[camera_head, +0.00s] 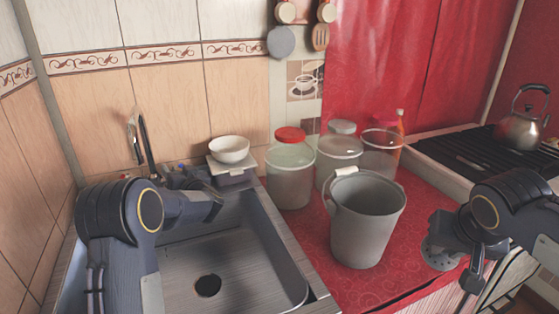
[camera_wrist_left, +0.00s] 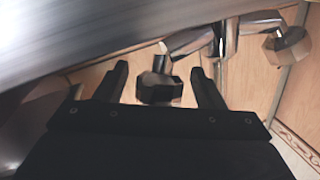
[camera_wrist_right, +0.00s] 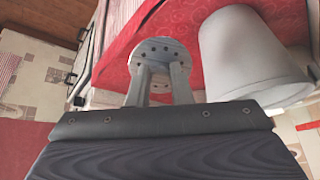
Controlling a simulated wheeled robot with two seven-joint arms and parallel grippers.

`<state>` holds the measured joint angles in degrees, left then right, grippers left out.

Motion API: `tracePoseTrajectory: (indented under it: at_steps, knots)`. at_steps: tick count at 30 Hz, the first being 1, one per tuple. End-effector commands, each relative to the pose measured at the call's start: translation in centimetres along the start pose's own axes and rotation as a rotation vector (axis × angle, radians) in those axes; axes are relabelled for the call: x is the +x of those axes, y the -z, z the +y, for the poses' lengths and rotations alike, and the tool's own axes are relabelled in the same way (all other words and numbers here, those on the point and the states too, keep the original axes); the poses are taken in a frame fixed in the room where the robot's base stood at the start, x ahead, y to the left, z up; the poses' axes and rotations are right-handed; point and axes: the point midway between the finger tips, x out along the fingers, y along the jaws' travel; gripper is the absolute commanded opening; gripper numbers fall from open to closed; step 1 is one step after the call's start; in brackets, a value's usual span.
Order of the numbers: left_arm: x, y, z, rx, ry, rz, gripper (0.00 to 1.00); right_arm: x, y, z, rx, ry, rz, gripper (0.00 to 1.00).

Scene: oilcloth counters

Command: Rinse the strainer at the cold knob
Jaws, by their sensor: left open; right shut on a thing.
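The strainer (camera_wrist_right: 164,50), a grey disc with holes, is held in my right gripper (camera_wrist_right: 160,78). In the head view the strainer (camera_head: 440,256) is over the red counter, right of the bucket. My left gripper (camera_wrist_left: 160,76) is open. In the left wrist view a faceted metal knob (camera_wrist_left: 160,89) shows between its fingertips; I cannot tell if they touch it. A second knob (camera_wrist_left: 289,46) is to the right on the same tap (camera_wrist_left: 215,35).
The sink (camera_head: 195,258) is empty, with a dark drain (camera_head: 208,285). A grey bucket (camera_head: 365,225) stands on the red cloth between sink and strainer. Several jars (camera_head: 290,185) stand behind it. A white bowl (camera_head: 229,149) is behind the sink. A kettle (camera_head: 522,128) is on the stove.

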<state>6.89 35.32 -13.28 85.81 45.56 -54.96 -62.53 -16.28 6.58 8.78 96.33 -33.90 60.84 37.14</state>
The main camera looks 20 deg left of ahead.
Motion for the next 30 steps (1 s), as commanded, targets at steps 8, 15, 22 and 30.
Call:
tracePoseTrajectory:
  at_steps: [8, 15, 22, 30]
  knots:
    - [1.5, 0.0, 0.0, 0.001, -0.001, 0.0, 0.63, 0.0, 0.0, 0.0, 0.0, 0.0, 0.0, 0.0]
    - [1.5, 0.0, 0.0, 0.0, -0.001, 0.0, 0.57, 0.0, 0.0, 0.0, 0.0, 0.0, 0.0, 0.0]
    - [1.5, 0.0, 0.0, 0.0, -0.001, 0.0, 0.27, 0.0, 0.0, 0.0, 0.0, 0.0, 0.0, 0.0]
    - [1.5, 0.5, -0.1, 0.039, -0.088, -0.003, 0.18, -1.3, 0.7, -0.1, 0.0, 0.0, 0.001, 0.0]
